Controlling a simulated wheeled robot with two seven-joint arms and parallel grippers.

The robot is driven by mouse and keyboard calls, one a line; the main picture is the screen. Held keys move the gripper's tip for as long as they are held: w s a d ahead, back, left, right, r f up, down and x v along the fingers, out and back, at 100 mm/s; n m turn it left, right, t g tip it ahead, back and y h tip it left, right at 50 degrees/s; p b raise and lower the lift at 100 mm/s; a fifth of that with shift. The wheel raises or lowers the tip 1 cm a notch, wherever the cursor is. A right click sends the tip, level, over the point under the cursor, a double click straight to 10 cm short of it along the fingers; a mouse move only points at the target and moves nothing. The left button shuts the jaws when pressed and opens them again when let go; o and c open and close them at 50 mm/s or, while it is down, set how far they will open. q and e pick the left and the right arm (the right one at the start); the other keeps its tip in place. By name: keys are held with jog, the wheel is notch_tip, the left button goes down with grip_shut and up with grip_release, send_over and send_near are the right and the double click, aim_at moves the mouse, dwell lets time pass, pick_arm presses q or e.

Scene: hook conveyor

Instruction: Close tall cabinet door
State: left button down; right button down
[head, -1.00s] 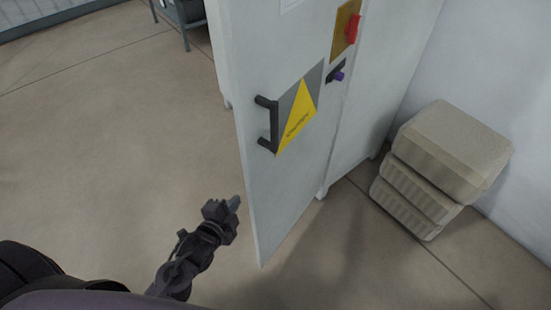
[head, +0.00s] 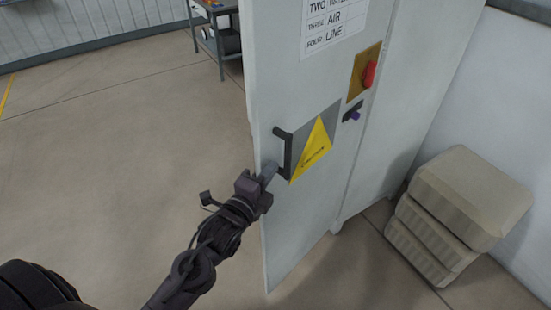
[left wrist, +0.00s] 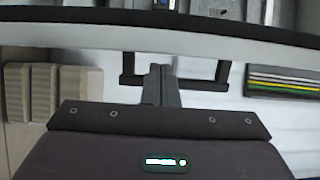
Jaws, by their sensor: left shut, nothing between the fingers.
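The tall cabinet's pale grey door (head: 300,215) stands swung out toward me, with the cabinet body (head: 420,75) behind it to the right. A dark bar handle (head: 284,150) sits near the door's left edge, beside a yellow triangle sign. My left gripper (head: 270,173) is shut and empty at the handle's lower end, near the door's left edge. I cannot tell whether it touches. In the left wrist view the closed fingers (left wrist: 162,86) overlap the dark handle (left wrist: 222,76), below the door's long edge. My right gripper is not in view.
Stacked beige blocks (head: 455,215) stand on the floor by the wall at right; they also show in the left wrist view (left wrist: 80,95). A grey cart (head: 215,40) stands at the back. The floor left of the door is clear.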

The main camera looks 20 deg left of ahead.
pick_arm(q)
jog(key=shift+w+d+p, duration=0.2)
jog(key=shift+w+p, duration=0.1)
jog(key=shift+w, duration=1.15)
